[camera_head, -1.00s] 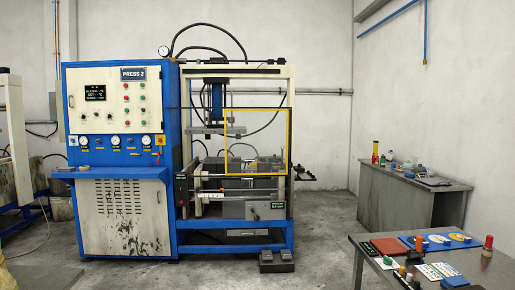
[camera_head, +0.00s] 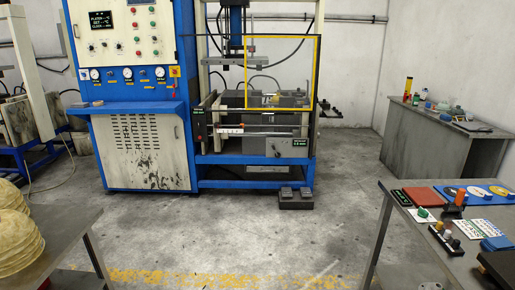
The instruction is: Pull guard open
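The press (camera_head: 154,140) stands ahead, with a blue and cream control cabinet on the left and an open press frame on the right. The guard is a yellow-edged, see-through panel (camera_head: 246,75) in front of the right part of the press opening. The left part of the opening is not covered by the yellow frame. A horizontal bar (camera_head: 262,134) runs across the front below the guard. I cannot make out a handle on the guard. Neither of my grippers is in view.
Bare concrete floor (camera_head: 230,235) lies before the press. A black foot pedal (camera_head: 295,198) sits at its front right. A table (camera_head: 75,222) with pale stacked pieces is at near left; a table (camera_head: 425,215) with small items is at near right. A bench (camera_head: 430,145) stands behind.

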